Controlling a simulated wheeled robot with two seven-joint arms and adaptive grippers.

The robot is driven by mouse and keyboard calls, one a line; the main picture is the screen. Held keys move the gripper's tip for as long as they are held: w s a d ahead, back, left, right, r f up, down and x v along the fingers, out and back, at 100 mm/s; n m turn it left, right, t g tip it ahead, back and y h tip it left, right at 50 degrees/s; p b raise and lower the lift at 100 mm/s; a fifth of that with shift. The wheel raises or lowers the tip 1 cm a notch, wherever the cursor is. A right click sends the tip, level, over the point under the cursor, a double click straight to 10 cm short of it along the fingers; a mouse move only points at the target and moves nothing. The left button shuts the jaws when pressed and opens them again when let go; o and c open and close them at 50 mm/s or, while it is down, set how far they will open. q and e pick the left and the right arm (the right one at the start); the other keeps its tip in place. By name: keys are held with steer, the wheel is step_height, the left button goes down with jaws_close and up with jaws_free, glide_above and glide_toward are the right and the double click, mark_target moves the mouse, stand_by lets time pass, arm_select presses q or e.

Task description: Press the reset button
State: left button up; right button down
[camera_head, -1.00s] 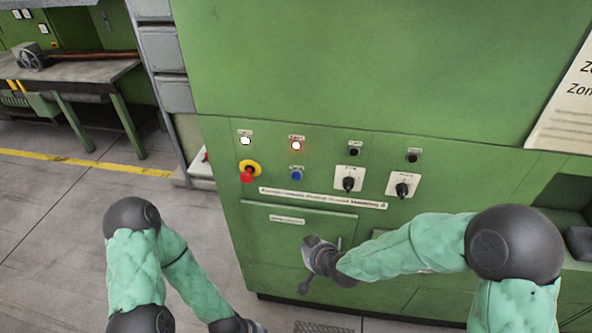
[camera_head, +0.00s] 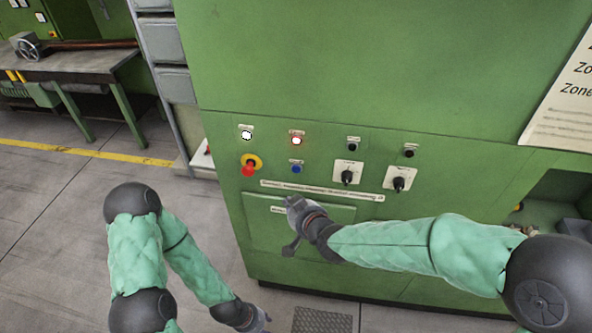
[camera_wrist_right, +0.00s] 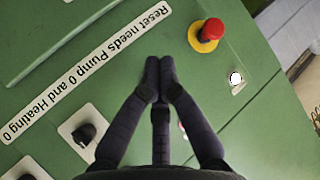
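The green control panel holds a blue button (camera_head: 296,168), a white lit button (camera_head: 246,134) and a red-lit button (camera_head: 297,139). A red emergency knob on a yellow ring (camera_head: 251,164) is left of the blue button. Button labels are too small to read. My right gripper (camera_head: 290,210) is in front of the panel, below the blue button. In the right wrist view its fingertips (camera_wrist_right: 159,64) are together and empty, near a strip reading "Reset needs Pump 0 and Heating 0" (camera_wrist_right: 85,75). The blue button is hidden there. My left gripper (camera_head: 265,322) is low, partly cut off.
Two black rotary switches (camera_head: 347,176) (camera_head: 399,182) and two small black buttons (camera_head: 353,144) (camera_head: 409,151) are right of the blue button. A label strip (camera_head: 322,191) runs below. A workbench (camera_head: 85,64) stands far left. The floor at left is open.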

mark_target(296, 169)
steer(key=shift+w+d+b, duration=0.25)
steer(key=shift+w+b, duration=0.35)
steer(key=shift+w, duration=0.85)
steer(key=shift+w+d+b, duration=0.25)
steer(key=shift+w+b, duration=0.35)
steer(key=shift+w, duration=0.85)
steer(key=shift+w+d+b, duration=0.25)
steer(key=shift+w+b, duration=0.35)
steer(key=shift+w, duration=0.85)
steer(key=shift+w, duration=0.15)
steer(key=shift+w+d, duration=0.1)
steer(key=shift+w, duration=0.15)
steer(key=shift+w+b, duration=0.35)
steer(key=shift+b, duration=0.15)
steer(key=shift+s, duration=0.1)
steer(key=shift+s+p, duration=0.45)
steer(key=shift+s, duration=0.25)
